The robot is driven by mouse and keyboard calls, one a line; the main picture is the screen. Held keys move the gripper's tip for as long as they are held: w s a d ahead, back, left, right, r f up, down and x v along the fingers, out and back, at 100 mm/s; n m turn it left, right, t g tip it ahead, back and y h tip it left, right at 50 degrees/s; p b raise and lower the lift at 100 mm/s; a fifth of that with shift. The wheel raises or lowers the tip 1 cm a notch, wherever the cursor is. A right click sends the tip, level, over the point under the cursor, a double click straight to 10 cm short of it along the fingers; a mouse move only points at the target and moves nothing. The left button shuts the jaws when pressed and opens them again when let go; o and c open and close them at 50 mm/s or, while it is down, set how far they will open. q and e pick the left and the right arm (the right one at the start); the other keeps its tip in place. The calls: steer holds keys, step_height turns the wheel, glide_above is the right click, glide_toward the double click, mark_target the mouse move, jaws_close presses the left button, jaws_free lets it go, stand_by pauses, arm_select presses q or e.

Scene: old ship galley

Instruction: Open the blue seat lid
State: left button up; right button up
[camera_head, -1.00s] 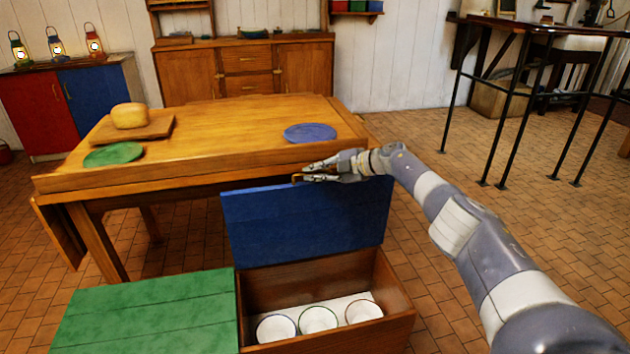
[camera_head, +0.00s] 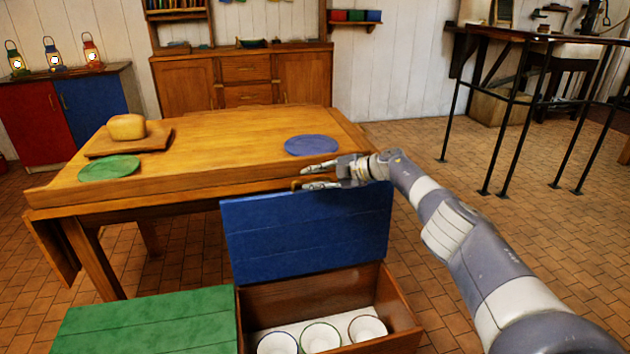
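The blue seat lid (camera_head: 305,235) stands raised, close to upright, at the back of the wooden seat box (camera_head: 398,305). The box is open, and several white bowls (camera_head: 321,338) with coloured rims show inside it. My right gripper (camera_head: 304,177) is just above the lid's top edge, near its right half, beside the table's front edge. Its fingers point left and are spread apart, with nothing visible between them. I cannot tell whether it touches the lid. My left gripper does not show.
The wooden table (camera_head: 225,160) stands right behind the lid, bearing a blue plate (camera_head: 312,145), a green plate (camera_head: 109,167) and a loaf (camera_head: 127,126) on a board. A closed green seat lid (camera_head: 150,325) adjoins the box at left.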

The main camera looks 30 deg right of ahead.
steer(key=shift+s+f, duration=0.1)
steer(key=shift+f, duration=0.05)
steer(key=shift+v, duration=0.8)
steer(key=v, duration=1)
steer(key=shift+s, duration=0.15)
